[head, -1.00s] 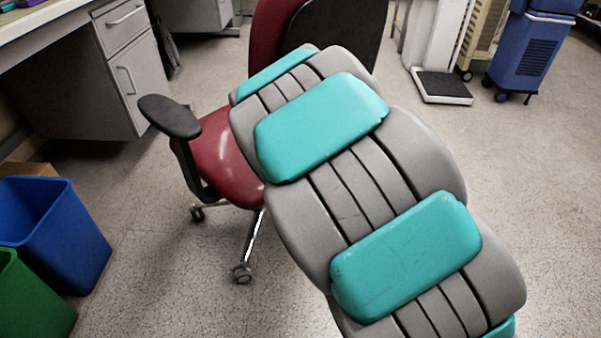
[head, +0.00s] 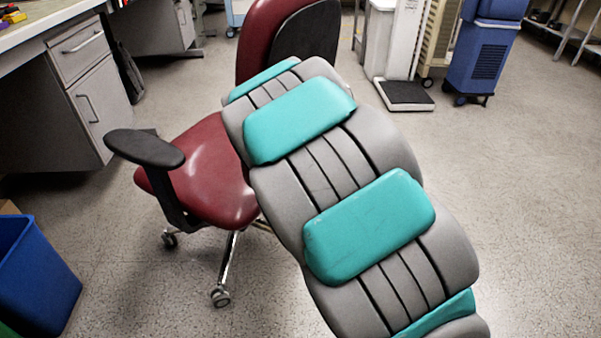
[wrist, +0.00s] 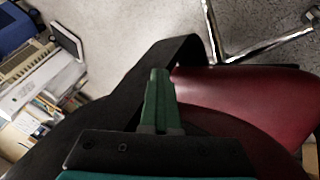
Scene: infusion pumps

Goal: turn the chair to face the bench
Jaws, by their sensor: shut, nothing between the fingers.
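The chair (head: 205,172) has a red seat, a red backrest with a black shell, a black armrest (head: 145,148) and chrome legs on casters. It stands on the floor beyond my arm, its backrest at the far side. The bench (head: 45,22) is at the left, apart from the chair. In the wrist view my gripper (wrist: 158,85) shows green fingers, shut and empty, over a black part of the chair (wrist: 100,125), with the red seat (wrist: 245,95) to the right. I cannot tell whether they touch. In the head view my arm hides the gripper and part of the chair.
Grey drawers (head: 85,85) stand under the bench. A blue bin (head: 35,275) is at the lower left. A scale with a black platform (head: 405,95) and a blue wheeled unit (head: 487,55) stand at the back right. The floor at right is clear.

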